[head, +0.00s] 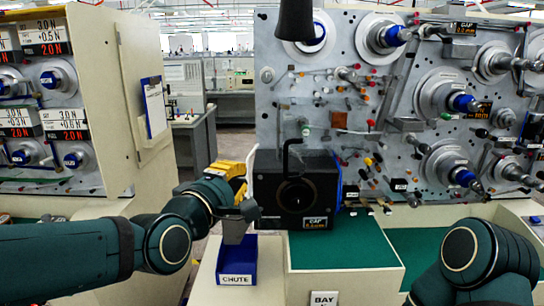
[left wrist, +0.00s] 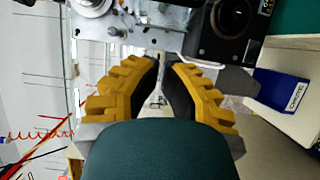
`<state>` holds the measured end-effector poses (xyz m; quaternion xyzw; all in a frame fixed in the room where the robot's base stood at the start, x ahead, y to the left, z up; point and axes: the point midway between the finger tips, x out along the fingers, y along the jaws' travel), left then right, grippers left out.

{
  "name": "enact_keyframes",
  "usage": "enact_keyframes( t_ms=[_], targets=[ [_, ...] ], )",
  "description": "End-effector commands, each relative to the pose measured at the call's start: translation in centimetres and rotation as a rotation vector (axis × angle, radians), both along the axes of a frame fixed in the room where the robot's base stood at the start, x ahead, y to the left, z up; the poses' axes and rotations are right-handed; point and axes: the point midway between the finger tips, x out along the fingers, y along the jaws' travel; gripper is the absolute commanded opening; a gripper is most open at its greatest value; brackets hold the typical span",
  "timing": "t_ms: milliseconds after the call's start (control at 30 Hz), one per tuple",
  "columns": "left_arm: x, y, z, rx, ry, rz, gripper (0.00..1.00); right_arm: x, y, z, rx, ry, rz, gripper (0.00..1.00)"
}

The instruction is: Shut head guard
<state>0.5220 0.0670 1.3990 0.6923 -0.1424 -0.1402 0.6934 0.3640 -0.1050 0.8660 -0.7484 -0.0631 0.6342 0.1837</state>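A black boxy winding head (head: 300,190) with a round dark opening stands at the middle of the bench; it also shows at the top of the left wrist view (left wrist: 228,20). A thin pale upright strip (head: 251,173) stands out at its left side, perhaps the head guard swung open and seen edge-on. In the left wrist view a thin white edge (left wrist: 200,62) runs beside the right fingertip. My left gripper (head: 240,178) is just left of the strip; contact is unclear. Its yellow fingers (left wrist: 163,66) are apart with nothing visible between them. My right gripper is out of view.
A blue chute bin (head: 237,262) sits below my left gripper. A grey panel (head: 340,100) with spools and pegs rises behind the head. A dark hanging rod (head: 295,22) is above. Green mat (head: 345,245) lies bare to the right. A cream cabinet (head: 110,80) stands left.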

Motion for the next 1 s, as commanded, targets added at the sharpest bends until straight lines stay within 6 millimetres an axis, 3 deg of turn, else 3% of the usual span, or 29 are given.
enact_keyframes(
  t_ms=[467, 700, 1000],
  targets=[
    [7.4, -3.3, 0.0, 0.002, 0.004, -0.001, 0.0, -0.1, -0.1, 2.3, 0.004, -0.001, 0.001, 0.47],
    [8.3, -6.1, 0.1, 0.002, 0.001, -0.002, 0.0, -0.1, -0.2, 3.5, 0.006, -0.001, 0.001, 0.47],
    [8.5, -6.7, -0.1, 0.002, 0.001, 0.0, 0.0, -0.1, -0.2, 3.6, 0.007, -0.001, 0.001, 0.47]
  ],
)
